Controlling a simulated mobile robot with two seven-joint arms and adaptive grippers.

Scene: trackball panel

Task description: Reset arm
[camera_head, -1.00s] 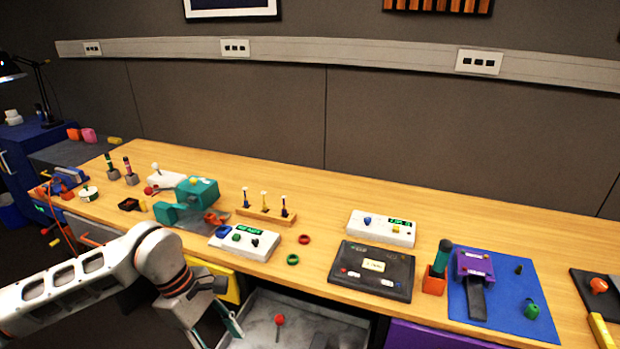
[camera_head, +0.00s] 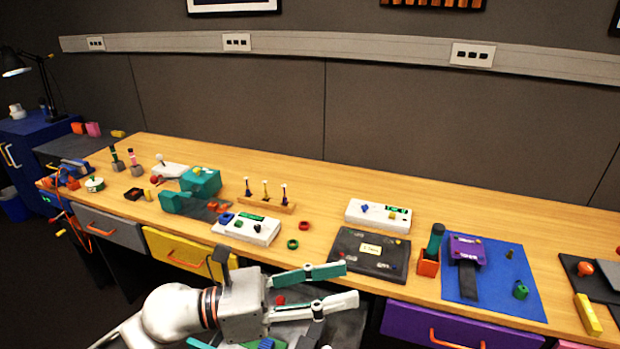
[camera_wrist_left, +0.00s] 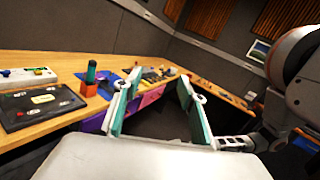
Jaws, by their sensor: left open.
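My left gripper (camera_head: 345,284) is open and empty in the head view. Its two teal-padded fingers point right, in front of the table's front edge and over the open drawer. In the left wrist view the two teal fingers (camera_wrist_left: 160,105) stand wide apart with nothing between them. Behind it on the table lie a black panel (camera_head: 371,254) and a white box with coloured knobs (camera_head: 247,228). The black panel also shows in the left wrist view (camera_wrist_left: 40,103). Part of the drawer is hidden behind my arm. My right gripper is not in view.
The wooden table (camera_head: 330,190) holds a white box with a display (camera_head: 378,215), a teal device (camera_head: 200,181), a peg stand (camera_head: 266,203) and a blue mat (camera_head: 500,290). A yellow drawer (camera_head: 190,253) and a purple drawer (camera_head: 455,326) are shut. The table's back strip is clear.

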